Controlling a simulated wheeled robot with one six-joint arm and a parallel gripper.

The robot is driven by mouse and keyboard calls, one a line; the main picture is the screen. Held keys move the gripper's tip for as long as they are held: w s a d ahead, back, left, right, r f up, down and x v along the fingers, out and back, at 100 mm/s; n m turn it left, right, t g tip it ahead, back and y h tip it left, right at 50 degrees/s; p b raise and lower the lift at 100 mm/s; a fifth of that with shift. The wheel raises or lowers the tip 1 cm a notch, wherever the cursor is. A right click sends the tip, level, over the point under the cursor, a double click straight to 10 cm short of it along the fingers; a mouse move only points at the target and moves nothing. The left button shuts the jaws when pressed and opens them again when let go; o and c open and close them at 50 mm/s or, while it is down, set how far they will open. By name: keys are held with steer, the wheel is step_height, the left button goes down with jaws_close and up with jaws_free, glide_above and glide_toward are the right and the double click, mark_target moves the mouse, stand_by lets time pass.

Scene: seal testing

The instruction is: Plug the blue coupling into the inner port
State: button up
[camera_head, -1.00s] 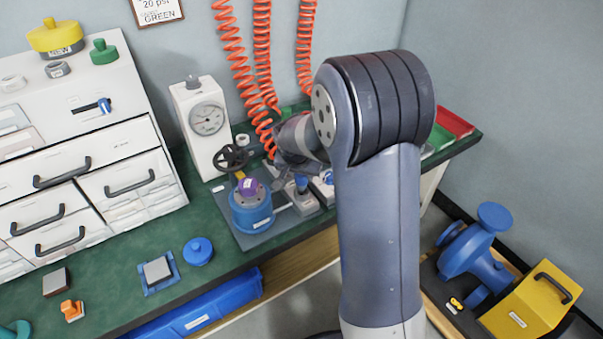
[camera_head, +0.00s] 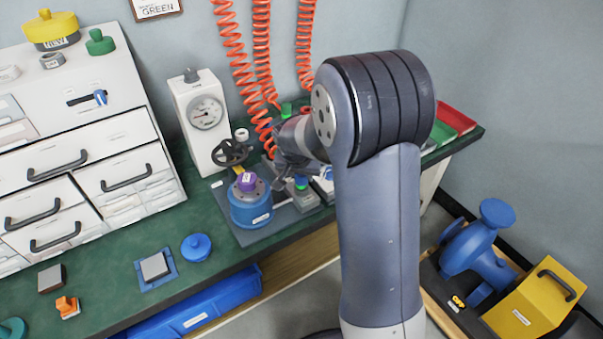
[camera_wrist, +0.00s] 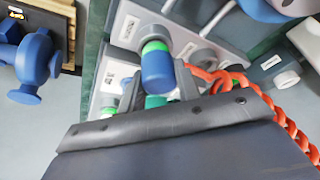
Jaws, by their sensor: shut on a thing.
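The blue coupling (camera_wrist: 158,70) is a short blue cylinder between my gripper's fingers (camera_wrist: 160,88) in the wrist view. A green band rings its far end, against a pale port (camera_wrist: 154,33) on a grey block. Coupling and port are in line and look touching; how deep it sits is unclear. In the head view the coupling (camera_head: 302,182) shows small above the block, and my gripper (camera_head: 288,178) is beside it, partly hidden by my arm. A teal part (camera_wrist: 155,101) shows between the fingers, behind the coupling. Another green-ringed blue piece (camera_wrist: 109,104) is partly hidden at left.
Beside the ports stand a blue round housing (camera_head: 250,207) with a purple cap, a black handwheel (camera_head: 231,152) and a gauge box (camera_head: 203,120). Orange coiled hoses (camera_head: 262,60) hang behind; one passes close to my gripper in the wrist view. Bench space at front left is partly clear.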

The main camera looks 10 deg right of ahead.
steer(key=o, duration=1.1)
steer(key=p+v, duration=0.2)
steer(key=v, duration=0.8)
steer(key=shift+r, duration=0.35)
steer(key=shift+s+f, duration=0.1)
steer(key=b+x, duration=0.2)
steer(key=x, duration=0.8)
steer(key=shift+f, duration=0.25)
steer(key=shift+r+p, duration=0.4)
steer(key=shift+p, duration=0.1)
steer(key=shift+f, duration=0.15)
